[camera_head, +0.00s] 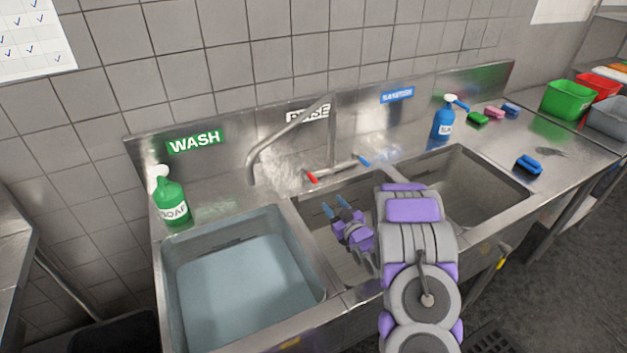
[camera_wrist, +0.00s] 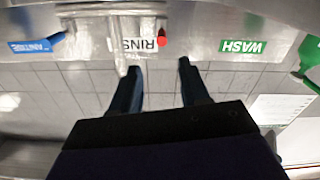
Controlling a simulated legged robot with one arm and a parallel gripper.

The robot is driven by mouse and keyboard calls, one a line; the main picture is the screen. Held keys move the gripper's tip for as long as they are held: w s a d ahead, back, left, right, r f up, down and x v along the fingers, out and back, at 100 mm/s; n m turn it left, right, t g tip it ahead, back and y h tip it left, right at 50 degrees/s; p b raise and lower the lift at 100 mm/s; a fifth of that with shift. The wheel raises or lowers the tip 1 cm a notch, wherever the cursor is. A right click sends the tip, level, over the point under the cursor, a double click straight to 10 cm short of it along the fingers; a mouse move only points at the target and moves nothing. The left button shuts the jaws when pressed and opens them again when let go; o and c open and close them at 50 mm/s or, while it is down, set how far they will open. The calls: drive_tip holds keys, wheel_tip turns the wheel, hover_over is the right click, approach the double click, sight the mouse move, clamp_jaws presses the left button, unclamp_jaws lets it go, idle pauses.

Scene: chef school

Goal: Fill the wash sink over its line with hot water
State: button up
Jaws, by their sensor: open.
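The wash sink (camera_head: 245,285) is the left basin, under a green WASH sign (camera_head: 195,141). It holds bluish water (camera_head: 240,285) with a flat surface; I cannot make out a fill line. The faucet (camera_head: 290,140) stands behind the basins, its spout bent toward the wash side. I see no clear stream from it. Its red handle (camera_head: 311,177) is on the left and its blue handle (camera_head: 363,160) on the right. My gripper (camera_head: 335,207) is open and empty over the middle basin, in front of the red handle and apart from it. The red handle also shows beyond my fingers in the wrist view (camera_wrist: 162,41).
A green soap bottle (camera_head: 171,201) stands left of the faucet, a blue bottle (camera_head: 443,122) right of it. The sanitize basin (camera_head: 475,190) is right of my arm. Sponges (camera_head: 494,112), a blue brush (camera_head: 529,165) and colored bins (camera_head: 568,98) lie farther right.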

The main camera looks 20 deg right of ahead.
sight(313, 178)
drive_tip(key=w+b, duration=0.2)
drive_tip(key=w, duration=1.2)
drive_tip(key=shift+w+a, duration=0.2)
drive_tip(key=shift+w+a+b, duration=0.3)
drive_tip(key=shift+w, duration=0.2)
drive_tip(key=shift+d, duration=0.15)
clamp_jaws()
